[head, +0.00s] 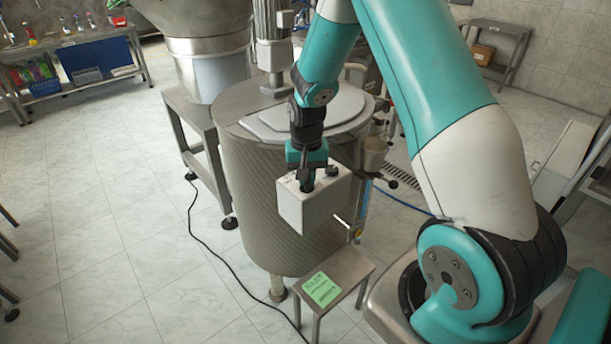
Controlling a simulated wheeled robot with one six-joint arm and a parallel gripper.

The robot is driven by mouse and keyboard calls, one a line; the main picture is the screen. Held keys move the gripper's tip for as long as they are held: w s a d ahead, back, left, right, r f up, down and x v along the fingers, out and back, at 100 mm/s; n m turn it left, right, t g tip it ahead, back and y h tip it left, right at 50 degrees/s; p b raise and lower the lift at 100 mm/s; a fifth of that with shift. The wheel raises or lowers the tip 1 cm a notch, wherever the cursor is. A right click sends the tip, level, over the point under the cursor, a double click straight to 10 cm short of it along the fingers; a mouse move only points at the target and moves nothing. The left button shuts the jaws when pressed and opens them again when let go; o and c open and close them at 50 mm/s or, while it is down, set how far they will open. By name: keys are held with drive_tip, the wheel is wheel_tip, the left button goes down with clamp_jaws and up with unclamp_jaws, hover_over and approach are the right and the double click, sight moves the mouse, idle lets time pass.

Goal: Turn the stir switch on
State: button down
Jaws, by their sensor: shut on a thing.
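A white control box (312,207) sits at the front of a steel tank (262,190), with small dark controls on its top face. My gripper (307,185) points down at the left part of that top face. It is shut on a small dark control there, which I take to be the stir switch; the fingers mostly hide it, so its setting cannot be read. Another dark knob (333,171) shows just right of the gripper on the same face.
A small steel stool (345,268) with a green label (321,290) stands below the box. A black cable (205,240) runs over the floor at the left. A hopper on a steel stand (205,130) is behind left. The left floor is mostly clear.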

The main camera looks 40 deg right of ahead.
drive_tip(key=shift+d+m, duration=0.1)
drive_tip(key=shift+m, duration=0.8)
drive_tip(key=c, duration=1.1)
unclamp_jaws()
drive_tip(key=shift+c, duration=0.2)
wheel_tip(320, 180, up, 18)
drive_tip(key=b, duration=0.2)
drive_tip(key=shift+f, duration=0.25)
